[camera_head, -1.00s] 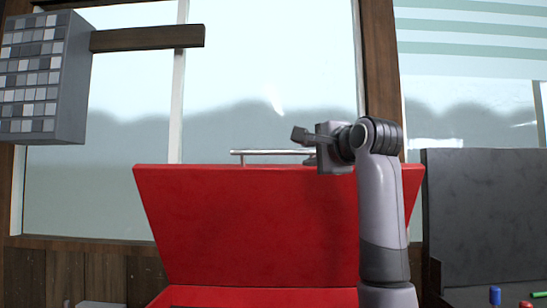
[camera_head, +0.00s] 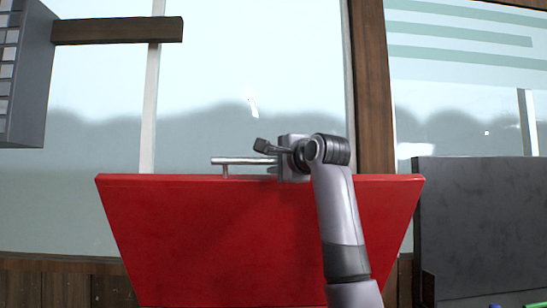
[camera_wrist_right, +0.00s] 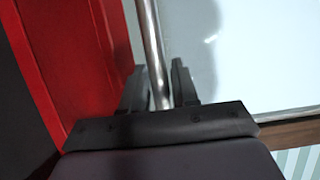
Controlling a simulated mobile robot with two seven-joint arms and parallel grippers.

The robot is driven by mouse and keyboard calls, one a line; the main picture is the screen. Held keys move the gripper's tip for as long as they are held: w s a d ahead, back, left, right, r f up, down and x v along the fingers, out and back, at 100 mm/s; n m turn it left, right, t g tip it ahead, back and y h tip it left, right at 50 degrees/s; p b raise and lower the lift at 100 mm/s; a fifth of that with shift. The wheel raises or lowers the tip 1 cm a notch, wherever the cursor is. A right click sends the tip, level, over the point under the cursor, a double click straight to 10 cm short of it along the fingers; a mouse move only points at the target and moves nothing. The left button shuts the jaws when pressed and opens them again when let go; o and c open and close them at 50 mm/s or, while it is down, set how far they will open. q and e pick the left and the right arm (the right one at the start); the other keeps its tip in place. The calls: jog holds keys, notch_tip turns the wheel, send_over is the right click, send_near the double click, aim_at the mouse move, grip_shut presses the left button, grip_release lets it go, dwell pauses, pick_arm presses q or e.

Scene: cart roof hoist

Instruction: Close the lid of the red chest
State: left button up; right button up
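The red chest's lid (camera_head: 230,240) stands raised, its wide red panel facing me in the head view. A metal bar handle (camera_head: 235,160) runs along its top edge. The handle also shows in the right wrist view (camera_wrist_right: 152,45). My right gripper (camera_head: 265,147) is at the right part of the handle, its visible finger a little above the bar. In the right wrist view its two fingers (camera_wrist_right: 158,85) stand on either side of the bar, with narrow gaps. Contact is not clear. The chest's body is below the picture. My left gripper is not in view.
A dark grey panel (camera_head: 480,220) stands right of the lid, with small coloured items at its foot. A window (camera_head: 250,90) with wooden posts is behind. A grey box with a tiled face (camera_head: 25,80) and a wooden beam (camera_head: 115,30) are at upper left.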

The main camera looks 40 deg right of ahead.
jog(key=shift+w+d, duration=0.15)
jog(key=shift+w, duration=0.5)
grip_shut()
jog(key=shift+f, duration=0.15)
